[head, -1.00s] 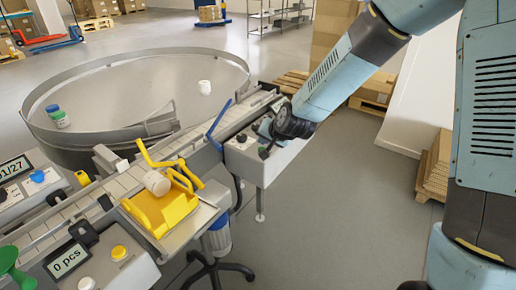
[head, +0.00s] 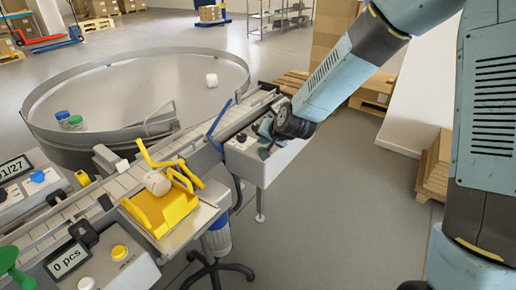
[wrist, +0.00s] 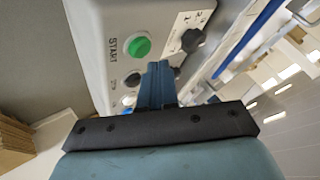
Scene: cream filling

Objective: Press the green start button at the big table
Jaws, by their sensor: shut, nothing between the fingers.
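The green start button (wrist: 139,46) shows in the wrist view on a grey control box, beside the printed word START. My gripper (wrist: 157,70) is shut and empty, its blue fingers over the box panel. In this view the fingertips lie just below and right of the button; I cannot tell whether they touch the panel. In the head view the control box (head: 244,167) stands at the far end of the conveyor, beside the big round table (head: 150,75). There my gripper (head: 265,127) is over the box, and the button is not clearly seen.
Dark knobs (wrist: 191,40) sit near the button. The conveyor (head: 130,180) runs beside the box, with a blue guide rail (head: 218,122) and a yellow chute (head: 160,212) holding a white jar (head: 157,183). Jars (head: 75,121) stand on the round table.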

